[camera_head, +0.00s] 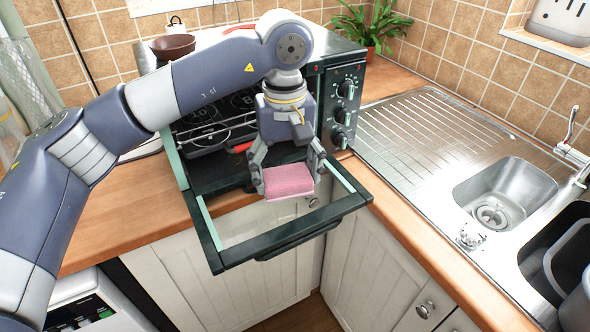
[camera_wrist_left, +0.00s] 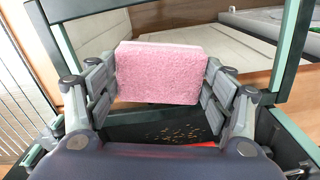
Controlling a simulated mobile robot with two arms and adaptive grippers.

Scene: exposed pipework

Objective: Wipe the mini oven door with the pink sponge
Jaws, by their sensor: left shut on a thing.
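The mini oven (camera_head: 343,100) stands on the counter with its door (camera_head: 226,240) swung down open; the door has a dark green frame around a glass pane. My left gripper (camera_head: 288,180) is shut on the pink sponge (camera_head: 289,182) and holds it over the inner part of the open door. In the left wrist view the sponge (camera_wrist_left: 160,72) is gripped at both sides between the fingers. I cannot tell whether the sponge touches the door glass. Brownish specks (camera_wrist_left: 195,128) show beyond the gripper in the wrist view. My right gripper is not in view.
A steel sink (camera_head: 505,195) with a drainboard (camera_head: 425,135) lies to the right, with dark pans (camera_head: 560,250) at its edge. A brown bowl (camera_head: 173,46) sits on the oven and a potted plant (camera_head: 368,25) behind it. White cupboards (camera_head: 375,275) are below.

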